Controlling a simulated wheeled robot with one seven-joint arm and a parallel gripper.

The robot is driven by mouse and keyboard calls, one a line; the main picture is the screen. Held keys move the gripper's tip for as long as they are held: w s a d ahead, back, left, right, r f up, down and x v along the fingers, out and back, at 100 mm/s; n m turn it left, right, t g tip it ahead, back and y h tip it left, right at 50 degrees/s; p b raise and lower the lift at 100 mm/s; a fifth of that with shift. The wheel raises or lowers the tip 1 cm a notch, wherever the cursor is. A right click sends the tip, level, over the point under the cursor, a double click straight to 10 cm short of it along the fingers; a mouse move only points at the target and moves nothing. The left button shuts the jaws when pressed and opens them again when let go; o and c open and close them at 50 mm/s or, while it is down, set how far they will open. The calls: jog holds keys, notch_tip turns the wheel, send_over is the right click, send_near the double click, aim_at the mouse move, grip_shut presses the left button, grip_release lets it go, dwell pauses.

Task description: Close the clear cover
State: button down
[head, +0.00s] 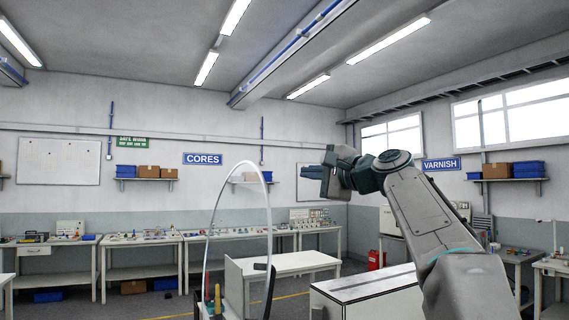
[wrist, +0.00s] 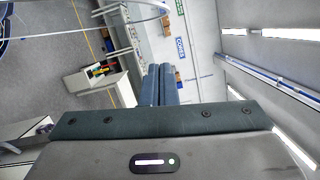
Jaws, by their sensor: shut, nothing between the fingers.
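A tall, thin, pale arch (head: 243,164) stands upright in the lower middle of the head view. It looks like the rim of the clear cover, raised open. A dark handle-like piece (head: 270,290) shows at its right side. What lies below the arch is cut off by the frame's bottom edge. Part of a curved pale rim (wrist: 120,22) also shows at the top left of the wrist view. My gripper (head: 316,178) is up in the air, right of the arch and apart from it. Its fingers (wrist: 159,82) are together and empty.
A white table (head: 300,262) and a white box-like bench (head: 366,287) stand behind and right of the arch. Workbenches (head: 140,239) with small parts line the back wall. A red extinguisher (head: 375,260) stands at the back. The air around my gripper looks clear.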

jog(key=w+a+p, duration=0.5)
jog(key=w+a, duration=0.1)
jog(key=a, duration=0.3)
jog(key=shift+a+r, duration=0.2)
jog(key=shift+r, duration=0.25)
jog(key=shift+a, duration=0.1)
